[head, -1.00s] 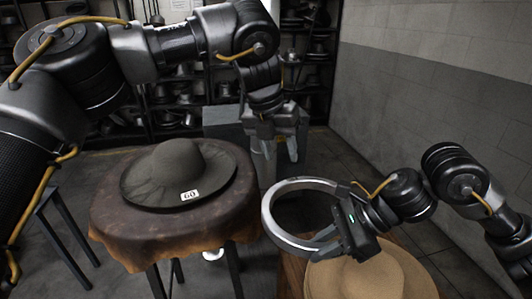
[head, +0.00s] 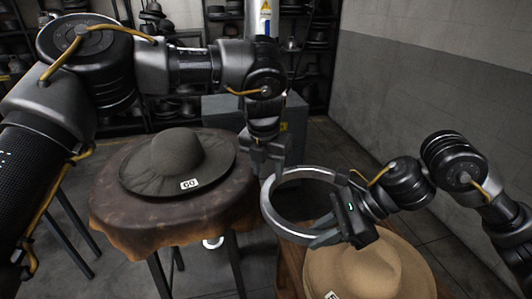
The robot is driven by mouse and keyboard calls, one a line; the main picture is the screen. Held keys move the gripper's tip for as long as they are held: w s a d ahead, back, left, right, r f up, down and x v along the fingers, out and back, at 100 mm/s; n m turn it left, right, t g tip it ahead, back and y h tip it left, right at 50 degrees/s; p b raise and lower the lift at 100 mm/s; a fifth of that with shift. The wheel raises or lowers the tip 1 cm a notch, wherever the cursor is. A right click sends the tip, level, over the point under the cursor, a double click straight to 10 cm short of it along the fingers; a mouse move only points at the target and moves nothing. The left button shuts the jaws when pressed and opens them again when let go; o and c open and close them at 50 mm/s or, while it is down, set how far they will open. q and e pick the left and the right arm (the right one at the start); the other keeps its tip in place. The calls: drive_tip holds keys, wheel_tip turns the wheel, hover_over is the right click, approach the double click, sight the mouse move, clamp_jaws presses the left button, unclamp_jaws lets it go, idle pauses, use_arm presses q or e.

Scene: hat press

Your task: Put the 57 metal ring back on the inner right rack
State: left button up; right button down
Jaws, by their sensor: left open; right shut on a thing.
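The metal ring (head: 267,207) is a wide silver band, held tilted in the air in the middle of the head view. No number can be read on it. My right gripper (head: 328,237) is shut on the ring's right side, above a tan hat. My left gripper (head: 263,160) is open and empty, pointing down just beyond the ring's upper left edge and right of the round table. Dark racks with hats and shapes stand along the back wall, one of them right of centre (head: 318,48); I cannot tell which is the inner right rack.
A dark grey hat (head: 178,160) labelled 60 lies on a round table with a brown leather cover (head: 112,215). The tan hat (head: 365,268) lies on a wooden stand at the front right. A grey box (head: 222,112) stands behind. A grey wall closes the right side.

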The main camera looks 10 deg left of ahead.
sight(269, 182)
use_arm(q)
drive_tip(key=shift+w+d+f, duration=0.1)
drive_tip(key=shift+w+f, duration=0.1)
drive_tip(key=shift+f, duration=1.6)
drive_tip(key=shift+c, duration=0.3)
clamp_jaws()
use_arm(e)
drive_tip(key=c, duration=1.2)
unclamp_jaws()
